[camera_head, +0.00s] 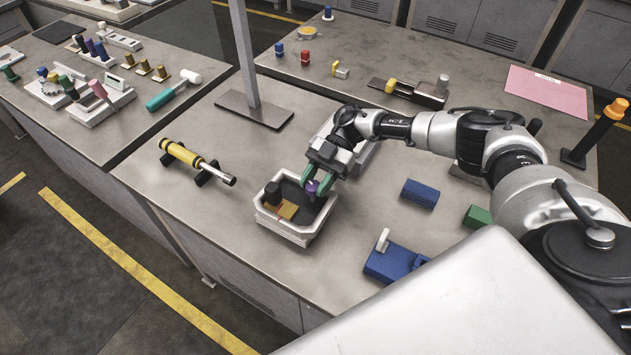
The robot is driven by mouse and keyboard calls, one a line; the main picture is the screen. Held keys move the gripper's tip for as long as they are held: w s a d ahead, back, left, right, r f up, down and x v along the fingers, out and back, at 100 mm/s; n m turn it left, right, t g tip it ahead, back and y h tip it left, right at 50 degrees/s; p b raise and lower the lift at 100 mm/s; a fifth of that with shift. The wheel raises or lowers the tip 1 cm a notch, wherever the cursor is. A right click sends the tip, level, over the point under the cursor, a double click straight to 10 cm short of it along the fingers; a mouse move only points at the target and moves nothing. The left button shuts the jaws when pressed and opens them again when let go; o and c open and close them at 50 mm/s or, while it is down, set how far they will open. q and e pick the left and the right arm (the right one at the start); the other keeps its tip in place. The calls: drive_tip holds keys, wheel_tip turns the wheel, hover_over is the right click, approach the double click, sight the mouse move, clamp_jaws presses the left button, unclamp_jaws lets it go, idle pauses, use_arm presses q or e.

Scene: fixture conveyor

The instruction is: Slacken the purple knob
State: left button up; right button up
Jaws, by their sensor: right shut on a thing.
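The purple knob (311,187) is small and sits at the right side of a white tray-like fixture (285,229) with a dark inside. My right gripper (318,184) comes down over it from above with green fingertips. The fingers are shut on the purple knob, one on each side. The gripper hides part of the knob and what lies beneath it. My left gripper is not in view.
The white fixture also holds a tan block (288,210). A yellow cylinder on black stands (181,154) lies to the left. Blue blocks (420,193) and a blue fixture with a white lever (390,262) stand to the right. A metal post (246,60) rises behind.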

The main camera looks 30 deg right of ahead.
sight(315, 182)
drive_tip(key=o, duration=0.9)
drive_tip(key=shift+r, duration=0.15)
drive_tip(key=shift+r, duration=0.3)
wheel_tip(315, 182, up, 3)
drive_tip(key=shift+b, duration=0.5)
drive_tip(key=s+d+r, duration=0.2)
drive_tip(key=s, duration=0.1)
drive_tip(key=s+d+r+b, duration=0.1)
drive_tip(key=s+d+r, duration=0.1)
drive_tip(key=s, duration=0.1)
drive_tip(key=s+d+r, duration=0.2)
drive_tip(key=s+r, duration=0.1)
drive_tip(key=shift+s+d+r+b, duration=0.1)
drive_tip(key=shift+s+d+b, duration=0.05)
drive_tip(key=shift+s+b, duration=0.25)
